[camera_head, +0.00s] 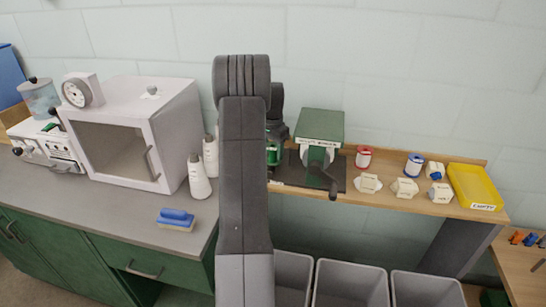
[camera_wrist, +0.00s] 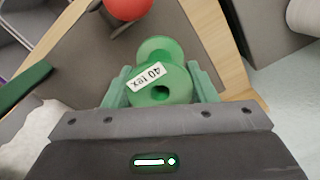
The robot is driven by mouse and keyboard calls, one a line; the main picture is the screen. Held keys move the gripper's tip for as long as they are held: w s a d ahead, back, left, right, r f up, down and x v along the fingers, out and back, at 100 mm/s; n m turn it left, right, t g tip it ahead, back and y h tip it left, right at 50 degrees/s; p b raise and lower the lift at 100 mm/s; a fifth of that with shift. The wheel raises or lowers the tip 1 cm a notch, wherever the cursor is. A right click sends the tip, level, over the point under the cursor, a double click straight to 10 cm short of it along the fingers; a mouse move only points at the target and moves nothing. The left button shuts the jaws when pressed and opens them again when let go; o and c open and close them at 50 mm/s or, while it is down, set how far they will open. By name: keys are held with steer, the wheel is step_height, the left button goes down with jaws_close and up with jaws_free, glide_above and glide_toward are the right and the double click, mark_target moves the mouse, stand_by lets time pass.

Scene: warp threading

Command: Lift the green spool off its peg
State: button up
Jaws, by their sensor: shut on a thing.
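The green spool (camera_wrist: 165,52) with a white "40 tex" label is in the wrist view. Its near end shows a dark centre hole. My gripper (camera_wrist: 162,88) is shut on it, one pale green finger on each side. In the head view a bit of the green spool (camera_head: 273,150) shows just right of my arm, close to the dark board. No peg shows in either view, so I cannot tell whether the spool still sits around one.
A green-topped machine with a crank (camera_head: 320,140) stands right of my gripper. A red spool (camera_head: 363,157), a blue spool (camera_head: 414,165), several cream blocks and a yellow tray (camera_head: 474,187) lie further right. White cones (camera_head: 199,178) stand left. A red ball (camera_wrist: 128,8) is close by.

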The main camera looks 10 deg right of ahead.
steer(key=shift+r+p, duration=2.45)
steer(key=shift+r, duration=1.15)
